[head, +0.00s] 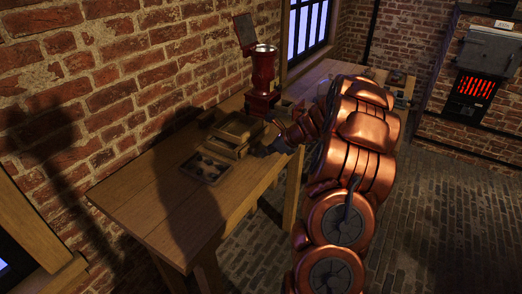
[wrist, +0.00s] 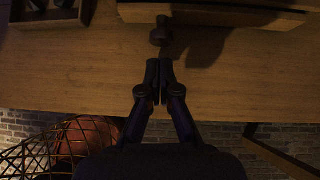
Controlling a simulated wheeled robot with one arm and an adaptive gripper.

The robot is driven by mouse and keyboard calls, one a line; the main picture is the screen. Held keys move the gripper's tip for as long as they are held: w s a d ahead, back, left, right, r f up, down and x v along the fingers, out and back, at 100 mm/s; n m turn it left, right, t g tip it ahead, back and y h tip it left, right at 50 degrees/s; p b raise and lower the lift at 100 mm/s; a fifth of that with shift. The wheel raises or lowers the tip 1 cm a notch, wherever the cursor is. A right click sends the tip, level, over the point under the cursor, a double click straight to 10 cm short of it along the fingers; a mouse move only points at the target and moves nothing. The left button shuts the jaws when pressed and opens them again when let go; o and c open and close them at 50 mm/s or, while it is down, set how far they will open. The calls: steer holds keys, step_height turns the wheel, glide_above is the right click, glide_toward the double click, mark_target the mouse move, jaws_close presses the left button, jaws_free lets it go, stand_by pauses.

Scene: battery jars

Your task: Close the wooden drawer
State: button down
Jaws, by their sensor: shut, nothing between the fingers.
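The wooden drawer is part of a small wooden box (head: 238,127) on the workbench in the head view. Its lower front part seems to stick out toward the bench's front, though the dim light makes the amount hard to tell. In the wrist view the drawer front (wrist: 215,16) runs along the top, with a dark round knob (wrist: 160,34) on it. My gripper (wrist: 160,62) is shut and empty, its fingertips just short of the knob, with a small gap. In the head view my gripper (head: 262,151) is low beside the box, partly hidden by my arm.
A dark tray (head: 203,168) with several compartments lies left of the box; its corner shows in the wrist view (wrist: 50,16). A red grinder (head: 263,80) stands behind the box. The workbench's (head: 135,205) left end is clear. A lit stove (head: 475,85) is far right.

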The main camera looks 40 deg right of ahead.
steer(key=s+f+b+v, duration=0.1)
steer(key=b+v, duration=0.1)
steer(key=v, duration=0.9)
steer(key=shift+d, duration=0.4)
steer(key=shift+s+r, duration=0.15)
steer(key=s+a+r+n+g+y, duration=0.1)
steer(key=s+a+n+g, duration=0.45)
steer(key=a, duration=0.85)
steer(key=s+a+r+n, duration=0.1)
steer(key=s+a+n, duration=0.2)
steer(key=a+n, duration=0.85)
steer(key=s+a+n+g+h, duration=0.1)
steer(key=s+a+n, duration=0.2)
steer(key=s, duration=0.4)
steer(key=s+a+f+n+g+h, duration=0.1)
steer(key=s+a+n+g+h, duration=0.1)
steer(key=s+n, duration=0.4)
steer(key=s+a+n+g+h, duration=0.1)
steer(key=s+a+n, duration=0.3)
steer(key=s, duration=0.5)
steer(key=shift+s+a+f+n+h, duration=0.3)
steer(key=shift+s+a+f+h, duration=0.1)
steer(key=shift+a+h, duration=0.1)
